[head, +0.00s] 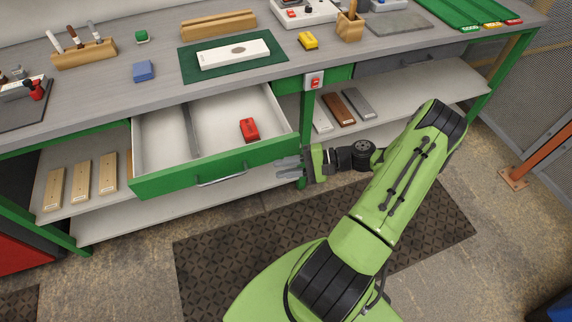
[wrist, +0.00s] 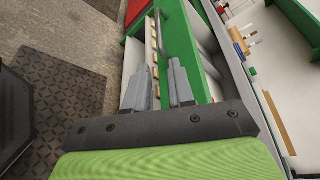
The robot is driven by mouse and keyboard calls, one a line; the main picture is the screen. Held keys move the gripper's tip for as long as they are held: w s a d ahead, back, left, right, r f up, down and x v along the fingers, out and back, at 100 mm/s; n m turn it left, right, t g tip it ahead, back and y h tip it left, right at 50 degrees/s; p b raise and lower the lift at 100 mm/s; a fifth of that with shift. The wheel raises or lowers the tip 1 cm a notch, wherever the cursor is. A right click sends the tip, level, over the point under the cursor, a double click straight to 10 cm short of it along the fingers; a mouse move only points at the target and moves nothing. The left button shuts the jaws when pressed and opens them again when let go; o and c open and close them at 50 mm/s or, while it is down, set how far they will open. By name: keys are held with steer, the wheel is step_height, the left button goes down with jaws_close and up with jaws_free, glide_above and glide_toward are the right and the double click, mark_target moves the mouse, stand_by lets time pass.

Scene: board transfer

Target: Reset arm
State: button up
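My green arm reaches up from the bottom of the head view, and my gripper (head: 290,168) is beside the right front corner of an open drawer (head: 165,183). In the wrist view my gripper (wrist: 158,75) shows two grey fingers with a gap between them and nothing in the gap. The fingers are near the drawer's green front and its metal handle (head: 221,180). I cannot tell whether they touch the drawer. A red block (head: 249,130) lies inside the drawer, right of a grey divider (head: 190,130).
A white board (head: 234,53) lies on a green mat (head: 190,72) on the bench top. A blue block (head: 143,71) and a yellow object (head: 308,40) lie nearby. Boards lie on the lower shelf, including a brown one (head: 338,109). A dark floor mat (head: 210,257) is below.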

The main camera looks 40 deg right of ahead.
steer(key=shift+d, duration=0.1)
stand_by(0.4)
steer(key=s+a+r+n+g+h+p, duration=0.25)
steer(key=a+r+n+g+h, duration=0.65)
steer(key=r, duration=0.5)
steer(key=s+a+r+n+t+h+p, duration=0.1)
steer(key=s+a+r+n+t, duration=0.1)
steer(key=s+r, duration=0.3)
steer(key=s+a+r+n+t+h+p, duration=0.1)
steer(key=s+a+r+n+t+h, duration=0.1)
steer(key=s+r, duration=0.4)
step_height(320, 180, up, 2)
steer(key=shift+a+r+n+t, duration=0.25)
steer(key=shift+a+n+t, duration=0.15)
steer(key=shift+a+t, duration=0.4)
